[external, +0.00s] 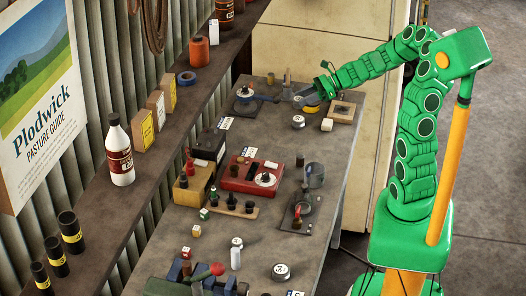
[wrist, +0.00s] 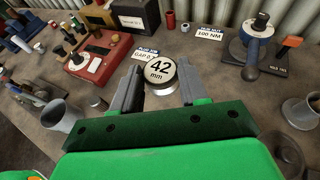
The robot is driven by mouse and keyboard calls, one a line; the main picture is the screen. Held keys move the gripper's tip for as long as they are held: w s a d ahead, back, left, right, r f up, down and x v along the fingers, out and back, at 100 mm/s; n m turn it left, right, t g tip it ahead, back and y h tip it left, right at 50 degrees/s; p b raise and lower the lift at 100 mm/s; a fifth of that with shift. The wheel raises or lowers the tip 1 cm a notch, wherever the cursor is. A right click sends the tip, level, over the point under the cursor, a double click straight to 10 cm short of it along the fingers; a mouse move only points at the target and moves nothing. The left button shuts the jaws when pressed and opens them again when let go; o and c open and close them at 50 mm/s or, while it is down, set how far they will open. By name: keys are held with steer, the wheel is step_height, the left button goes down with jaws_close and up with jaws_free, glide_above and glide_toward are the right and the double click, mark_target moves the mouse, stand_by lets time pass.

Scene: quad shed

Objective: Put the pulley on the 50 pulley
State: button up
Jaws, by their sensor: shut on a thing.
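A round pulley marked "42 mm" (wrist: 160,69) sits between the two dark fingers of my gripper (wrist: 158,84) in the wrist view, with its labelled face up and its silver side showing. My gripper is shut on it. In the external view my gripper (external: 304,98) is over the far right part of the bench. A small white-topped disc (external: 298,122) stands on the bench just below it; its marking is too small to read. Another disc with a white face (external: 281,271) lies at the near end, also unreadable. I cannot tell which is the 50 pulley.
A torque wrench fixture (wrist: 258,45) stands by a "100 NM" card (wrist: 209,33). A red box with a dial (external: 255,175) lies mid-bench, beside a yellow box (external: 194,184). A wooden frame (external: 342,111) sits near the right edge. Bare bench shows between them.

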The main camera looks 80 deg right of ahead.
steer(key=s+r, duration=0.2)
steer(key=s, duration=0.7)
glide_above(298, 122)
steer(key=s+d, duration=0.3)
step_height(298, 122, down, 8)
steer(key=shift+w+d+f, duration=0.15)
steer(key=shift+w+f, duration=0.55)
steer(key=shift+f, duration=1.55)
steer(key=shift+f, duration=0.1)
steer(key=o, duration=1.1)
